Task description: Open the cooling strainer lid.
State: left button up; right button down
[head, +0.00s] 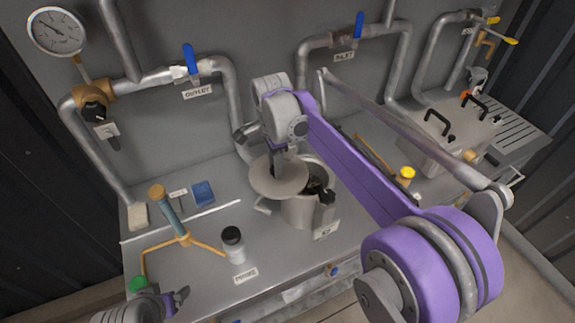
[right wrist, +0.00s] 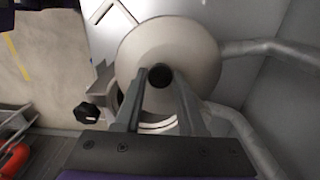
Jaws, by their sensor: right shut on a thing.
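The cooling strainer (head: 301,211) is a grey metal pot on the bench, in the middle of the head view. Its round pale lid (head: 272,183) sits off to the left of the pot's mouth and leaves part of the dark inside showing. My right gripper (head: 277,152) is over the lid. In the right wrist view its fingers are shut on the black knob (right wrist: 160,76) of the lid (right wrist: 168,45), and part of the strainer's rim (right wrist: 157,126) shows beneath. My left gripper (head: 177,302) is low at the left, open and empty, away from the strainer.
Pipes with blue-handled valves (head: 190,60) run behind. A box with black handles (head: 440,135) is at right.

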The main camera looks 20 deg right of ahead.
jog(key=w+a+m, duration=0.1)
jog(key=w+m, duration=0.1)
jog(key=w+a+m+p, duration=0.1)
jog(key=w+m, duration=0.2)
jog(key=w+a+m, duration=0.2)
jog(key=m, duration=0.1)
jog(key=shift+w+a+r, duration=0.1)
jog(key=shift+w, duration=0.15)
pick_arm(q)
jog(key=shift+w+r+p, duration=0.25)
jog(key=shift+w+r, duration=0.1)
jog(key=shift+r, duration=0.3)
jog(key=shift+w+r+p, duration=0.25)
jog(key=shift+w+r, duration=0.1)
jog(key=shift+r, duration=0.3)
jog(key=shift+w+r+p, duration=0.25)
jog(key=shift+w+r, duration=0.1)
jog(key=shift+r, duration=0.3)
pick_arm(e)
jog(key=shift+w+m, duration=2.05)
jog(key=shift+m, duration=0.15)
jog(key=c, duration=0.5)
grip_release()
